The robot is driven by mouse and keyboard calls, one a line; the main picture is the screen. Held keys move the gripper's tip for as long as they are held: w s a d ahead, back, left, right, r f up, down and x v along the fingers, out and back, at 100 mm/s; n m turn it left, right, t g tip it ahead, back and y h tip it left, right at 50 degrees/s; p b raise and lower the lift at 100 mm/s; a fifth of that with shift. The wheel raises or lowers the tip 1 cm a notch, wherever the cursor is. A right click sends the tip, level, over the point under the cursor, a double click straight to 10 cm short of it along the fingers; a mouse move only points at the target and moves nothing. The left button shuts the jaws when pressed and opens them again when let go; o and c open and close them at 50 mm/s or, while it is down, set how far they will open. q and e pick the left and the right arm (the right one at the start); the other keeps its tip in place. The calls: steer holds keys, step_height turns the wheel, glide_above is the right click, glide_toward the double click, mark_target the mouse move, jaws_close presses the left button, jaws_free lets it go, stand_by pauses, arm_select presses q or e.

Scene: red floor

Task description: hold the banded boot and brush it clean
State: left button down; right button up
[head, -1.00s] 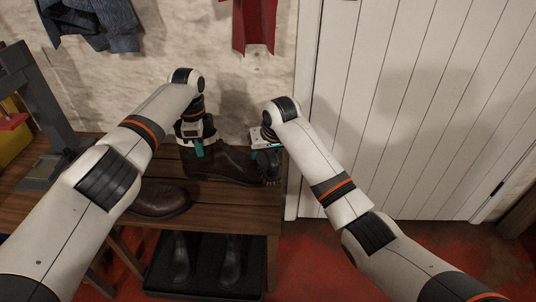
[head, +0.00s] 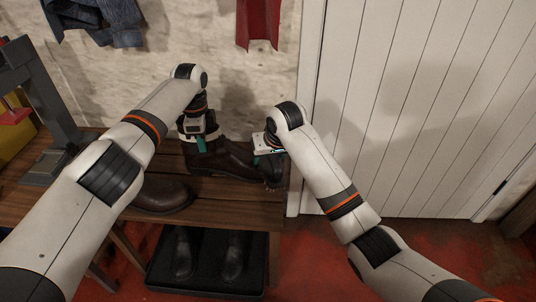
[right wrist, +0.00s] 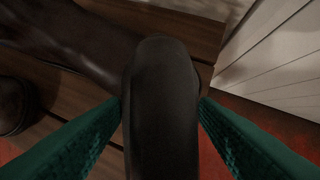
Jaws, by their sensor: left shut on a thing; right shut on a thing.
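A dark brown boot (head: 233,159) stands on the wooden bench with its toe toward the right. Its band cannot be made out. My left gripper (head: 203,145) is shut on the boot's upper part, which is largely hidden by the gripper. My right gripper (head: 267,158) is shut on a dark brush (head: 271,174) at the toe end of the boot. In the right wrist view the brush's rounded black back (right wrist: 163,100) sits between the green fingers, with the boot (right wrist: 65,35) beside it. Whether the bristles touch the leather is hidden.
Another brown boot (head: 162,195) is on the bench (head: 232,212), nearer and to the left. A black tray (head: 205,287) with a pair of dark boots is underneath. A grey frame (head: 42,110) stands at left. The wall and a white door (head: 420,110) close off the back.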

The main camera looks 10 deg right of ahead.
arm_select(q)
steer(key=shift+d, duration=0.1)
arm_select(e)
steer(key=shift+r, duration=0.1)
arm_select(q)
steer(key=shift+d, duration=0.1)
arm_select(e)
steer(key=shift+d+r, duration=0.15)
steer(key=shift+r, duration=1.1)
steer(key=shift+d+r, duration=0.15)
steer(key=shift+r, duration=1.1)
arm_select(q)
steer(key=c, duration=1.4)
jaws_free()
steer(key=shift+o, duration=0.2)
